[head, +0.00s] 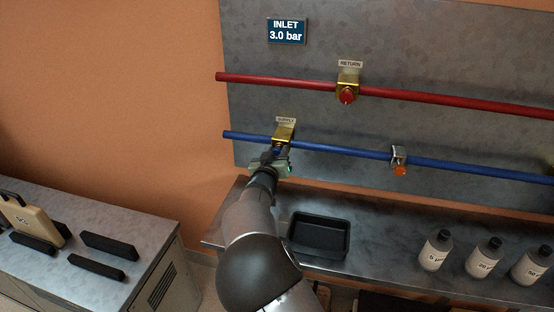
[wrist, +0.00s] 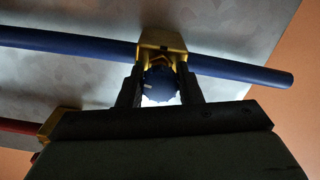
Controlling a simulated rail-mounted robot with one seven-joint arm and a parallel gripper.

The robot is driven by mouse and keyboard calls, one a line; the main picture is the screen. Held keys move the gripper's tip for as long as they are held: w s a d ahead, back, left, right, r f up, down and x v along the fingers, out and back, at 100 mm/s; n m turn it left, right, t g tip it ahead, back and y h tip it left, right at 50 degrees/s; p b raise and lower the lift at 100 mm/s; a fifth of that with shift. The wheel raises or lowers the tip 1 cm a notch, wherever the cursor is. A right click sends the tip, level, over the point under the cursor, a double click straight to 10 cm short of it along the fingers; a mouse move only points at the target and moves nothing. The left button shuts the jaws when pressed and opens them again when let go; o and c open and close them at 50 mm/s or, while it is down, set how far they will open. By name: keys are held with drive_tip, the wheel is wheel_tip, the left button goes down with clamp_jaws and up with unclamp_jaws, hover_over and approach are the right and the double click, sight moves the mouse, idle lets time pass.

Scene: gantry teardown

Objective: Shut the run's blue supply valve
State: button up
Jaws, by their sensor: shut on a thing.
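The blue supply valve has a brass body (head: 284,132) on the blue pipe (head: 335,151), under a SUPPLY label, in the head view. In the wrist view its brass body (wrist: 162,43) sits on the blue pipe (wrist: 235,70), and its round blue knob (wrist: 160,84) lies between my fingers. My gripper (wrist: 158,92) is shut on the blue knob, one finger on each side. A pale mark shows on the knob's left part. In the head view my gripper (head: 272,160) is at the valve and hides most of the knob.
A red pipe (head: 290,81) with a brass RETURN valve and red knob (head: 347,97) runs above. A clamp with an orange part (head: 400,170) is on the blue pipe to the right. Below stand a black tray (head: 318,252) and labelled bottles (head: 436,250). A sign reads INLET 3.0 bar (head: 286,31).

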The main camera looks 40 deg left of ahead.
drive_tip(key=m+b, duration=0.3)
drive_tip(key=b, duration=0.1)
drive_tip(key=shift+f+m+b, duration=0.3)
drive_tip(key=shift+m+b, duration=0.05)
drive_tip(key=shift+m, duration=0.05)
drive_tip(key=m+b, duration=0.4)
drive_tip(key=shift+m+b, duration=0.3)
drive_tip(key=shift+b, duration=0.1)
drive_tip(key=m+b, duration=0.3)
drive_tip(key=m, duration=0.1)
drive_tip(key=shift+r+b, duration=0.1)
drive_tip(key=shift+b, duration=0.3)
drive_tip(key=shift+r+m+b, duration=0.15)
drive_tip(key=shift+m+b, duration=1)
drive_tip(key=shift+m, duration=0.45)
drive_tip(key=o, duration=1)
drive_tip(key=shift+s, duration=0.1)
drive_tip(key=b+v, duration=0.1)
drive_tip(key=v, duration=1.6)
drive_tip(key=shift+s+d+b, duration=0.1)
drive_tip(key=shift+b, duration=0.3)
